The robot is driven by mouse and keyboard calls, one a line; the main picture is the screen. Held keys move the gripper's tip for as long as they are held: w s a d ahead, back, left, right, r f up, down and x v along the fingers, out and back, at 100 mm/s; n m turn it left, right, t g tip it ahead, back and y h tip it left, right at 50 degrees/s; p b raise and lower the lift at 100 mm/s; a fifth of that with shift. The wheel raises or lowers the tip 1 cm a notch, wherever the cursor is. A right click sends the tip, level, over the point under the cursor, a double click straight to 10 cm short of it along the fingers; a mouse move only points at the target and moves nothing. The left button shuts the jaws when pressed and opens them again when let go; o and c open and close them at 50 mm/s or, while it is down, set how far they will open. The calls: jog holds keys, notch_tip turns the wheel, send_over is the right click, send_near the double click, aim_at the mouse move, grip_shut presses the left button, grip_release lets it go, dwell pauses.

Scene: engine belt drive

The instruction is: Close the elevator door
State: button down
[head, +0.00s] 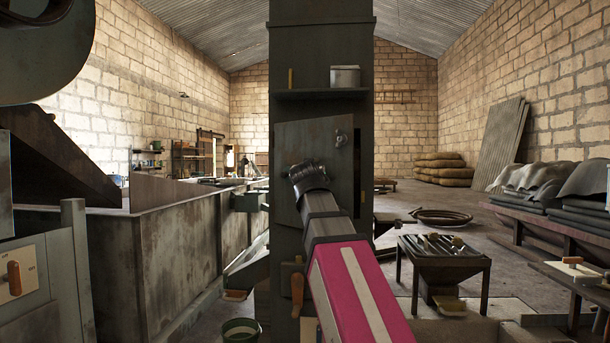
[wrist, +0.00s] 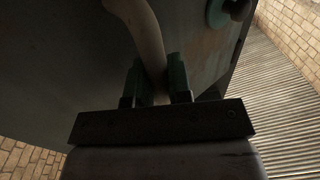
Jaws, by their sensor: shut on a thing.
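The elevator is the tall dark grey column (head: 320,60) in the middle of the head view. Its door (head: 300,138) is a worn grey panel on the front. It looks tilted against the column, with a dark strip along its right edge, so it seems to stand ajar. A small round knob (head: 341,140) is near its upper right, and a greenish knob (wrist: 218,14) shows in the wrist view. My gripper (head: 309,176) is at the door's front. In the wrist view its fingers (wrist: 157,80) are shut on a pale curved handle (wrist: 142,28). The handle is hidden in the head view.
A shelf (head: 320,94) with a metal can (head: 345,76) juts out above the door. A wooden-handled lever (head: 297,290) is lower on the column. A long metal bin (head: 150,240) stands left, a small table (head: 443,252) right. A bucket (head: 240,331) is at lower left.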

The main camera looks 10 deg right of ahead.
aim_at(337, 173)
jog(key=w+d+n+y, duration=0.1)
jog(key=w+d+y, duration=0.1)
jog(key=w+d, duration=0.7)
jog(key=shift+w+d+n+t+y, duration=0.25)
jog(key=shift+w+n+t+y, duration=0.05)
jog(key=shift+w, duration=0.15)
dwell(0.6)
jog(key=shift+w, duration=0.1)
jog(key=c, duration=1.4)
grip_release()
jog(key=shift+w, duration=0.1)
jog(key=shift+o, duration=0.2)
jog(key=shift+s, duration=0.2)
jog(key=s, duration=0.7)
jog(key=s+a, duration=0.1)
jog(key=s, duration=0.2)
jog(key=shift+s, duration=0.25)
